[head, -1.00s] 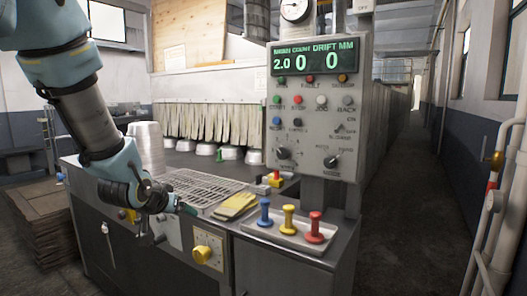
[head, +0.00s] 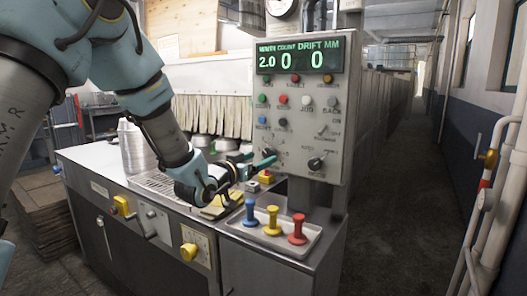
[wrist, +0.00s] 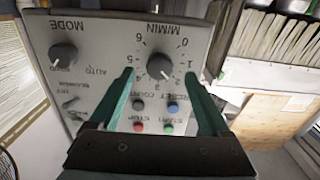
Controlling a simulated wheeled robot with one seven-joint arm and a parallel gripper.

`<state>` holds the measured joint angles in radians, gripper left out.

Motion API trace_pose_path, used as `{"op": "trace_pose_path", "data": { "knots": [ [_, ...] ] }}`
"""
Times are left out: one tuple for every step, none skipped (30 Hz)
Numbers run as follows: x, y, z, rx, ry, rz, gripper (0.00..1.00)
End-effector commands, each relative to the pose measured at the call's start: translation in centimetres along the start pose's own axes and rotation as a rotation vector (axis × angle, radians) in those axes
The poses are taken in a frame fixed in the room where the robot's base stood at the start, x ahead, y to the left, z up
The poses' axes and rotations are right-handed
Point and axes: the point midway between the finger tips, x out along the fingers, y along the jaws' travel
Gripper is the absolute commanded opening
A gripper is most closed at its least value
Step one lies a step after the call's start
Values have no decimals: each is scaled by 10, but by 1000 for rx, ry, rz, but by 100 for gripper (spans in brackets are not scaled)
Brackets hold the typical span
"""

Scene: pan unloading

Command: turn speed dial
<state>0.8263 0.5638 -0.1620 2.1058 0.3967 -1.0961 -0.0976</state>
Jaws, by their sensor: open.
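The speed dial (wrist: 160,66) is a black knob with a white pointer line, on a grey panel under the label M/MIN, ringed by numbers. The wrist view shows it upside down. My gripper (wrist: 172,76) is open, with one green fingertip on either side of the dial; I cannot tell whether they touch it. In the head view my gripper (head: 262,158) reaches the lower left of the control panel (head: 340,110) and hides most of the dial. The display (head: 300,58) reads 2.0, 0 and 0.
A black MODE dial (head: 316,163) sits right of the speed dial. Colored buttons (head: 283,99) lie above. Below the panel, a tray (head: 245,232) holds blue, yellow and red knobs. A metal pan stack (head: 135,148) stands at the left. The aisle at right is clear.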

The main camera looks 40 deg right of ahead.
Motion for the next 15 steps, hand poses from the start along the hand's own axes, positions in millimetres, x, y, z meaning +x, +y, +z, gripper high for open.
{"op": "trace_pose_path", "data": {
  "knots": [
    [8,0,-2,0,-2,1,81],
    [12,0,-2,0,-1,0,81],
    [17,0,-2,0,-2,0,81],
    [20,0,-2,0,-1,0,81],
    [23,0,-2,0,0,0,81],
    [26,0,-1,0,-1,0,81],
    [27,0,-1,0,-1,-1,81],
    [29,0,0,0,-1,-1,81],
    [30,0,0,0,-1,-1,81],
    [31,0,0,0,-1,-1,81],
    [31,0,0,0,-1,-1,81],
    [31,0,0,0,-1,-2,81],
    [31,0,0,0,-1,-2,81],
    [31,-1,1,0,-1,-2,81],
    [31,-1,1,0,-1,-2,81]
  ]
}}
